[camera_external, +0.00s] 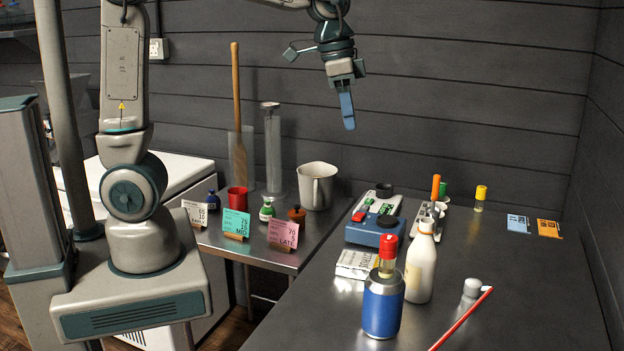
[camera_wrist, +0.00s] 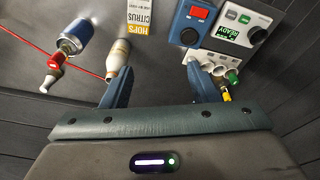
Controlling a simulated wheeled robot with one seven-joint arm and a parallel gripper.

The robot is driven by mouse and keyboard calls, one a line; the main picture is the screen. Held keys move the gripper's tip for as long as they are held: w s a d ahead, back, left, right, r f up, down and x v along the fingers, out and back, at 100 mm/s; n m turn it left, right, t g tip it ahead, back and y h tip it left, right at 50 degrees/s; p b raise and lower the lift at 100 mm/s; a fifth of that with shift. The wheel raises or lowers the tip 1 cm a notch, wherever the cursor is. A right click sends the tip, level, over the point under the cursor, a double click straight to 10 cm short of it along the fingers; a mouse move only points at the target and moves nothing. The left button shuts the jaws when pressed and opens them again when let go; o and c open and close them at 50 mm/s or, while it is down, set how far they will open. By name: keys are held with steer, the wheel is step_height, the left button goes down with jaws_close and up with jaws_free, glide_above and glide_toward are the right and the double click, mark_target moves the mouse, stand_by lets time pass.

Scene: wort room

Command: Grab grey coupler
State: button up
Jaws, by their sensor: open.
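No thing is clearly marked as the grey coupler. A short dark grey cylinder (camera_external: 384,189) by the white meter at the back of the steel table fits best; a similar dark round part (camera_wrist: 255,36) shows on the white meter in the wrist view. A lighter grey-white capped piece (camera_external: 472,287) lies or stands by the red stick; I cannot tell which. My gripper (camera_external: 347,108) hangs open and empty, high above the table's back left. In the wrist view its blue fingers (camera_wrist: 160,88) are spread wide, with nothing between them.
The steel table holds a blue device (camera_external: 373,232), a white bottle (camera_external: 420,272), a blue can (camera_external: 383,305) with a red-capped vial above it, a tube rack (camera_external: 428,222), a yellow-capped vial (camera_external: 480,198) and a red stick (camera_external: 460,319). The table's right side is mostly clear.

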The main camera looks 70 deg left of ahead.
steer(key=w+d+f+m+g+b, duration=0.1)
steer(key=w+d+f+m, duration=0.2)
steer(key=w+d, duration=0.45)
steer(key=m+g+y+b, duration=0.1)
steer(key=m+b, duration=0.1)
steer(key=m, duration=0.4)
glide_above(476, 282)
step_height(476, 282, down, 11)
step_height(476, 282, down, 8)
steer(key=shift+s+a+r+p, duration=0.1)
steer(key=shift+r+p, duration=0.15)
steer(key=shift+p, duration=0.2)
steer(key=shift+f+p, duration=0.85)
steer(key=shift+f, duration=1.85)
steer(key=shift+c, duration=0.2)
steer(key=c, duration=1)
